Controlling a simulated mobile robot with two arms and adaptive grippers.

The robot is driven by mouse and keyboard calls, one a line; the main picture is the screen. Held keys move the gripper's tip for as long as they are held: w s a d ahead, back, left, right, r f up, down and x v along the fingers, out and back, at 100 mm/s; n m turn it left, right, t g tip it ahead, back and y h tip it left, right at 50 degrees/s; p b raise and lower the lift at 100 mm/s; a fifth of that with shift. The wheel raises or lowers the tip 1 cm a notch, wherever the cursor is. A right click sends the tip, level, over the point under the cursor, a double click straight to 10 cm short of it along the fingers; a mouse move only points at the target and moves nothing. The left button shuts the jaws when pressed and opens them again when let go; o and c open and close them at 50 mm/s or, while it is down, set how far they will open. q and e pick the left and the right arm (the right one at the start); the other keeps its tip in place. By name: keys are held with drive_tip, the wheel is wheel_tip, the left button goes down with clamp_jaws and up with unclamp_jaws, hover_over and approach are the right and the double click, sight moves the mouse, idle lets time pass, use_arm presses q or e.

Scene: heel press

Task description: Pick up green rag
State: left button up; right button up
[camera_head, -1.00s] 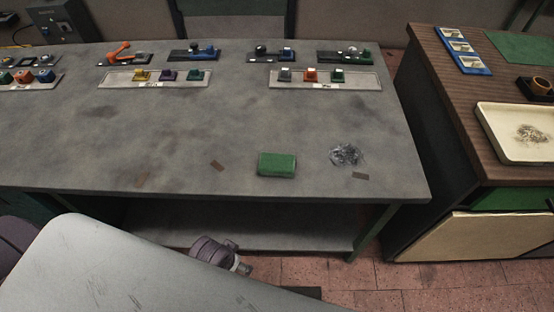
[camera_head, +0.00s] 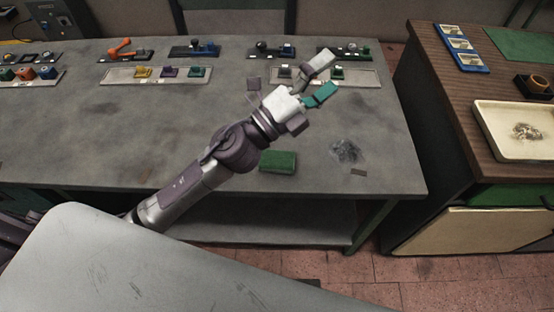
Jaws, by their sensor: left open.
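The green rag (camera_head: 278,162) lies as a folded flat block on the grey table (camera_head: 110,130), near its front edge. My left arm reaches in from the left, and its forearm passes just left of the rag. My left gripper (camera_head: 329,78) is open and empty, above the table and beyond the rag in the picture, pointing up and right. One finger looks grey, the other teal. The gripper is apart from the rag. My right gripper is not in view.
A pile of metal shavings (camera_head: 346,151) lies right of the rag. Trays with coloured blocks (camera_head: 155,75) line the table's back. A wooden cabinet (camera_head: 440,80) on the right holds a cream tray (camera_head: 500,143) and a green mat (camera_head: 520,47). The table's left middle is clear.

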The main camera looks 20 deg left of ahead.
use_arm(q)
drive_tip(key=s+d+m+g+h, duration=0.2)
drive_tip(key=d+m+g+h, duration=0.2)
drive_tip(key=m+g, duration=0.4)
drive_tip(key=m+g+y, duration=0.9)
drive_tip(key=m+y, duration=0.6)
drive_tip(key=m, duration=0.1)
approach(276, 158)
drive_tip(key=x, duration=0.1)
drive_tip(key=p+x, duration=0.1)
drive_tip(key=x, duration=0.1)
drive_tip(key=p+x, duration=0.1)
drive_tip(key=shift+w+d, duration=0.3)
drive_tip(key=shift+d, duration=0.15)
drive_tip(key=x, duration=0.1)
drive_tip(key=p+x, duration=0.1)
drive_tip(key=x, duration=0.1)
drive_tip(key=p+x, duration=0.1)
drive_tip(key=x, duration=0.1)
drive_tip(key=shift+s+a+f, duration=0.1)
drive_tip(key=shift+s+a, duration=0.2)
drive_tip(key=shift+a, duration=0.05)
drive_tip(key=shift+f, duration=0.25)
drive_tip(key=c, duration=1.1)
drive_tip(key=shift+c, duration=0.2)
